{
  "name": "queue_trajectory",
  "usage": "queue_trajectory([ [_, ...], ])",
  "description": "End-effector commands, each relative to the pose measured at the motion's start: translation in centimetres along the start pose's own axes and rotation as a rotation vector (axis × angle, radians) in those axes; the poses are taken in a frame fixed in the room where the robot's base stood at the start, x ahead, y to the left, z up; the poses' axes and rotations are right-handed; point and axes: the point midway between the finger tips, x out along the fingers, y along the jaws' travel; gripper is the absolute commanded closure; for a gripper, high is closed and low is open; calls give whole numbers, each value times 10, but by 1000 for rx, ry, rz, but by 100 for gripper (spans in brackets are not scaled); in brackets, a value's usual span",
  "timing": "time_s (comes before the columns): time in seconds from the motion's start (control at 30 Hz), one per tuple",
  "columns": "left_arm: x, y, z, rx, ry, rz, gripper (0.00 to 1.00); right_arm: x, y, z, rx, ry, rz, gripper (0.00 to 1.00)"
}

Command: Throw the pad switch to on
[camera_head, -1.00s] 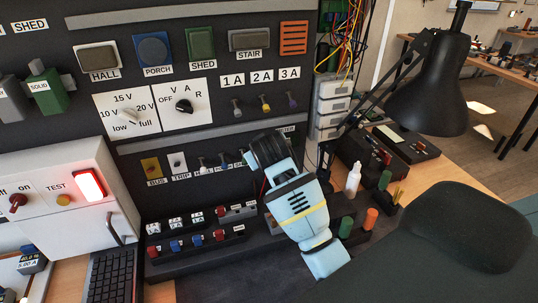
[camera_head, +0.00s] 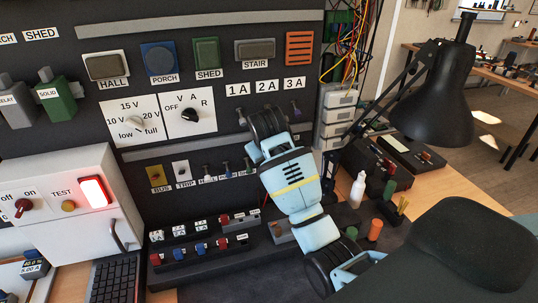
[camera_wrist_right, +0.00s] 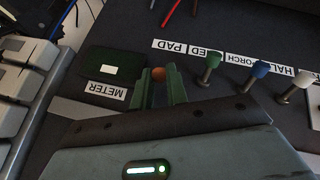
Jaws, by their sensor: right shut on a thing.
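In the wrist view the green fingers of my right gripper (camera_wrist_right: 159,84) are closed around the orange tip of the pad switch (camera_wrist_right: 158,73). The PAD label (camera_wrist_right: 173,46) is just beyond it. The lever below the tip is hidden, so I cannot tell which way it leans. In the head view my right arm covers this switch and the gripper fingers. My left gripper is not in view.
Green (camera_wrist_right: 211,65), blue (camera_wrist_right: 259,70) and white (camera_wrist_right: 300,85) toggle levers stand in a row close beside the fingers. The dark meter (camera_wrist_right: 110,65) is on the other side. A desk lamp (camera_head: 436,95) stands right of the panel.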

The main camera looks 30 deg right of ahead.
Motion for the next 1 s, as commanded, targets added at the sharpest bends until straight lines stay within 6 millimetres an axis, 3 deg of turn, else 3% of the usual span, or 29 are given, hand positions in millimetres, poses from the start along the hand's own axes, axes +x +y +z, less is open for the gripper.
queue_trajectory([
  [0.1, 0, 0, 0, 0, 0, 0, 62, 1, 0, 1, 0, -1, 0, 100],
  [0.13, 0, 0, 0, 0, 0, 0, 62, 1, 0, 1, 0, -1, 0, 81],
  [0.27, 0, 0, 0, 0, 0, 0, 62, 1, 0, 1, 0, -1, 0, 64],
  [0.63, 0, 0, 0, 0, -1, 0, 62, -4, 0, 0, 1, 1, 1, 63],
  [1.0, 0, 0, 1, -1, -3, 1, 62, -59, 0, 0, 1, 3, 0, 63],
])
